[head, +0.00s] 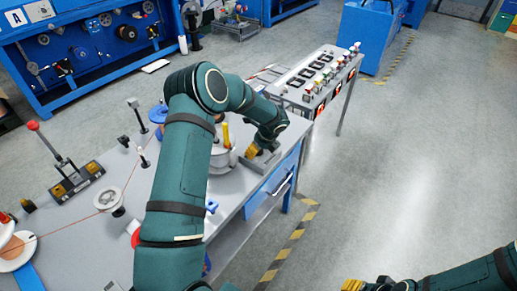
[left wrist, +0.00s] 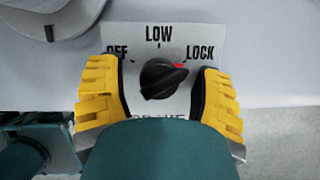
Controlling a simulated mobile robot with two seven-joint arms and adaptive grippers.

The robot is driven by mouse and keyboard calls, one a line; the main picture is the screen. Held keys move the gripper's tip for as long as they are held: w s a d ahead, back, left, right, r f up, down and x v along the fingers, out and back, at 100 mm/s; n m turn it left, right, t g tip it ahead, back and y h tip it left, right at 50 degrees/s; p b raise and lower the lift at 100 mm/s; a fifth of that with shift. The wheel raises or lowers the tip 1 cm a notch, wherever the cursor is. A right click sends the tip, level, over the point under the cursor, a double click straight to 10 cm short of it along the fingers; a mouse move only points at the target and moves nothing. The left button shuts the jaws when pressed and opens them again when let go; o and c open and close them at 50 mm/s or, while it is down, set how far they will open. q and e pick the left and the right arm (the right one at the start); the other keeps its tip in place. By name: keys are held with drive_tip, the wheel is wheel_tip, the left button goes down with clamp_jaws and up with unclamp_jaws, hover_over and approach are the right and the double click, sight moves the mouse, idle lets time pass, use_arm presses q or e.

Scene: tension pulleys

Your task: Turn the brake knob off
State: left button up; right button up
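The black brake knob (left wrist: 163,78) sits on a light label plate (left wrist: 128,32) marked OFF, LOW and LOCK in the left wrist view. Its red mark points to the upper right, toward LOCK. The first letter of OFF is partly covered by a finger. My left gripper (left wrist: 160,84) is open, its yellow fingers on either side of the knob with gaps to both. In the head view my left gripper (head: 256,150) is at the table's right end, and the knob is hidden there. My right gripper (head: 358,285) is partly visible at the bottom edge, away from the table.
The grey table (head: 78,250) carries pulleys, a red-tipped lever (head: 33,126) and a pale round drum (head: 222,158) close to my left gripper. A button console (head: 320,72) stands behind. A blue bench (head: 90,50) is at the back left. The floor at right is clear.

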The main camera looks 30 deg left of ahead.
use_arm(q)
clamp_jaws()
drive_tip(key=shift+n, duration=0.4)
drive_tip(key=n+g, duration=0.1)
drive_tip(key=n, duration=0.3)
drive_tip(key=shift+g, duration=0.4)
drive_tip(key=n+g, duration=0.1)
drive_tip(key=n, duration=0.2)
drive_tip(key=shift+a+n, duration=0.1)
drive_tip(key=shift+n, duration=0.2)
drive_tip(key=n+g+h, duration=0.1)
drive_tip(key=n, duration=0.2)
drive_tip(key=shift+n+g, duration=0.3)
drive_tip(key=n+h, duration=0.1)
drive_tip(key=n, duration=0.1)
drive_tip(key=n+g+b, duration=0.1)
drive_tip(key=n, duration=0.1)
drive_tip(key=shift+f+n+h, duration=0.1)
drive_tip(key=shift+n+h, duration=0.2)
drive_tip(key=shift+h, duration=0.1)
drive_tip(key=n+h, duration=0.1)
drive_tip(key=n, duration=0.2)
drive_tip(key=shift+s+n, duration=0.1)
drive_tip(key=shift+n, duration=0.2)
drive_tip(key=c, duration=0.9)
unclamp_jaws()
drive_tip(key=shift+n+h, duration=1)
drive_tip(key=shift+n, duration=0.8)
